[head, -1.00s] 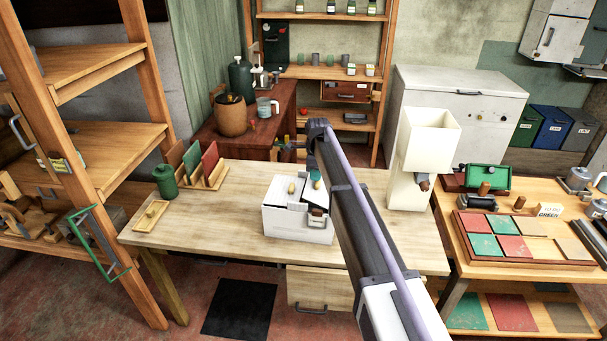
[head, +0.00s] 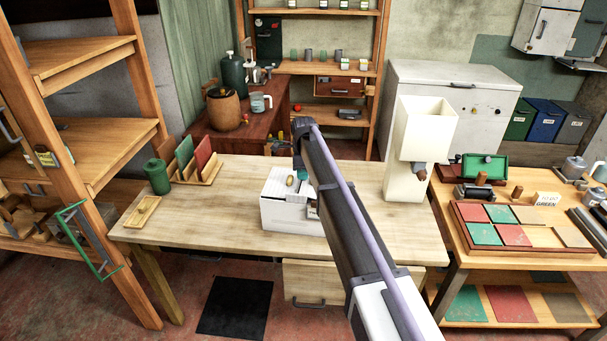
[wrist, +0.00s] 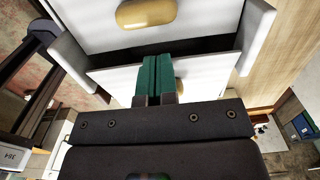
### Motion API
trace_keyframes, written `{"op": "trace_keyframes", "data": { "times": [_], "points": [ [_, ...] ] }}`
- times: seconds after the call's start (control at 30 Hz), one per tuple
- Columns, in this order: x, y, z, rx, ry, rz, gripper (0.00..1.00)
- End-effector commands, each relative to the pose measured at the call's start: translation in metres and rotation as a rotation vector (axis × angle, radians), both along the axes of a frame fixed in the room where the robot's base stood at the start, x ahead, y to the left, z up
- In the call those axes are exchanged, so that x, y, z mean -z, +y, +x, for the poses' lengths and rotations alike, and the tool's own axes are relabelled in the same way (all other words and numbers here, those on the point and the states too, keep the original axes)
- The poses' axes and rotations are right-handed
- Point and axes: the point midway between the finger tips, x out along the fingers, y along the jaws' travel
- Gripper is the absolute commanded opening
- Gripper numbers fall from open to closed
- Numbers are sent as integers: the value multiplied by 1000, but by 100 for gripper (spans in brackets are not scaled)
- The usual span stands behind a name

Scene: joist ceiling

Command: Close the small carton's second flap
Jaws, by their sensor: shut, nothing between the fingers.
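The small white carton (head: 285,216) stands on the wooden table, partly hidden behind my arm in the head view. In the wrist view, one white flap with a yellow knob (wrist: 146,12) lies across the far part of its top. A second white panel (wrist: 205,78) lies on the near side, with a dark gap between the two. White tabs stick out at both sides. My gripper (wrist: 156,62) is shut and empty. Its green fingers are over the near panel, with their tips at the dark gap; I cannot tell whether they touch.
A cream hopper-like stand (head: 405,185) is on the table right of the carton. A green jar (head: 157,177), a rack of coloured boards (head: 195,165) and a small wooden tray (head: 143,212) are at the left. The table between tray and carton is clear.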

Motion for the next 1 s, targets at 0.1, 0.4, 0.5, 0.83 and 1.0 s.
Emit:
{"op": "trace_keyframes", "data": {
  "times": [0.1, 0.4, 0.5, 0.83, 1.0],
  "points": [
    [0, 0, 0, 0, 0, 0, 0],
    [-7, 0, 0, 0, 0, 0, 0],
    [-14, 0, 0, 0, 0, 0, 0],
    [-23, 0, 0, 0, 0, 0, 0],
    [-55, -4, -1, 1, 0, 0, 0]
  ]
}}
